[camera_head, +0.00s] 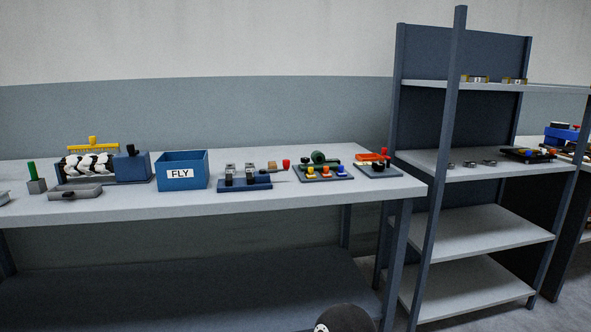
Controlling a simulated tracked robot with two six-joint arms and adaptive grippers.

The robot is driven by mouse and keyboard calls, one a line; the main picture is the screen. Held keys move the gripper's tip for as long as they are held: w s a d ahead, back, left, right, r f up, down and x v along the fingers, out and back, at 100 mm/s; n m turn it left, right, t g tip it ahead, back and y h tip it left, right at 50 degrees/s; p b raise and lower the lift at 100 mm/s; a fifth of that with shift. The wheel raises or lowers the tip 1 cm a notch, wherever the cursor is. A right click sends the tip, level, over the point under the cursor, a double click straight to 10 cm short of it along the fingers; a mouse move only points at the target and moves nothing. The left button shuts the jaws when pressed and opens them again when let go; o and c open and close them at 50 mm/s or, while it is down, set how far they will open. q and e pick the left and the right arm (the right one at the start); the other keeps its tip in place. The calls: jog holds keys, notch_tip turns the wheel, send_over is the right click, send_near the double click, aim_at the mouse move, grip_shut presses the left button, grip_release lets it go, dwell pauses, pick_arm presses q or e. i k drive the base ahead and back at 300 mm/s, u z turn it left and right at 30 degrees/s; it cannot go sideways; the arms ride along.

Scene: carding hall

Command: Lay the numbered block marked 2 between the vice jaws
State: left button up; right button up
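Two small tan blocks with pale marked faces, a left one (475,79) and a right one (515,81), sit on the top shelf of the rack at right. Their marks are too small to read, so I cannot tell which is the 2. I cannot surely pick out the vice. A low grey metal fixture (76,191) lies near the front edge of the bench at left, and a blue device (562,134) stands at the far right; I cannot tell whether either has vice jaws. Neither of my grippers shows.
The long grey bench (250,207) also carries a blue box labelled FLY (182,183), a blue fixture board (245,184) and a board with coloured knobs (322,176). The rack's middle shelf (450,171) holds several small rings and a dark tray. Its lower shelves are empty.

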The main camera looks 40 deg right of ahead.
aim_at(249, 167)
jog(key=z, duration=0.3)
jog(key=i, duration=1)
jog(key=u, duration=0.05)
